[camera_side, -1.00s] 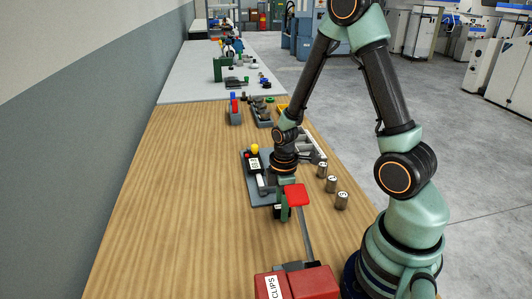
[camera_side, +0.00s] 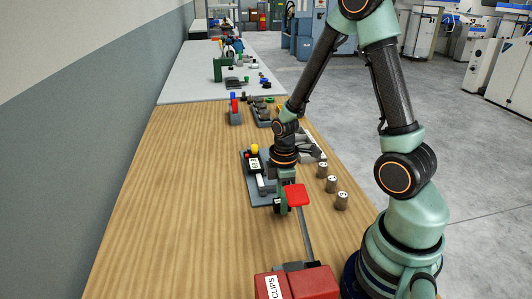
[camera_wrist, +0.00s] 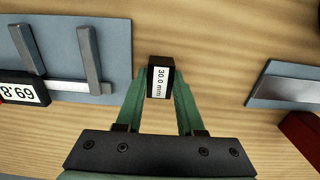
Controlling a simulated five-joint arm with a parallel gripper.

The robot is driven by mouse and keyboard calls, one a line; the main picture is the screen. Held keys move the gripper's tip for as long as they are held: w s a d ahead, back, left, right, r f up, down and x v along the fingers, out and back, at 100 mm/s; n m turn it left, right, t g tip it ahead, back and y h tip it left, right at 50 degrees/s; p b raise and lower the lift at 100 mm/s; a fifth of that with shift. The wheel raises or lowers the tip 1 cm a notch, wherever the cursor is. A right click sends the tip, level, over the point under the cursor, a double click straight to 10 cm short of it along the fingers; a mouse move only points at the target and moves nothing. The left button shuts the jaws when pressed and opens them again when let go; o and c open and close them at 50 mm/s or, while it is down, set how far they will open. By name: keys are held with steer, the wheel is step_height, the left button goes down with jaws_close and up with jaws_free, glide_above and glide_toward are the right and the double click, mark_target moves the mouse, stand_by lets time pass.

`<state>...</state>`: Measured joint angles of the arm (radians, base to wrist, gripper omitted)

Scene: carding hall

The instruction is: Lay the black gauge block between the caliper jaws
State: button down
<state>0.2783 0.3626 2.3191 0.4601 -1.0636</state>
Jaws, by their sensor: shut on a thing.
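My gripper (camera_wrist: 160,92) is shut on the black gauge block (camera_wrist: 161,68), which has a white label reading 30.0 mm, held between its two green fingers. In the side view, my gripper (camera_side: 282,202) and the block (camera_side: 277,206) are at the near end of the caliper's plate; the block is partly hidden. The caliper (camera_wrist: 70,86) lies on a blue-grey plate (camera_wrist: 113,35), left of the block in the wrist view. Its two grey jaws stand apart with an empty gap between them. Its display (camera_side: 254,164) also shows in the side view.
A red clips box (camera_side: 296,284) stands at the near edge, with a metal bar and a red paddle (camera_side: 296,195) close to my gripper. A red and blue item (camera_side: 234,108) stands farther back. The wood at left is clear.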

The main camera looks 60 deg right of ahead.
step_height(320, 180, up, 18)
steer(key=f, duration=0.1)
steer(key=w+d+r, duration=0.2)
steer(key=w+d, duration=0.6)
steer(key=d, duration=0.3)
step_height(320, 180, down, 20)
steer(key=shift+w+r, duration=0.1)
steer(key=c, duration=0.8)
jaws_free()
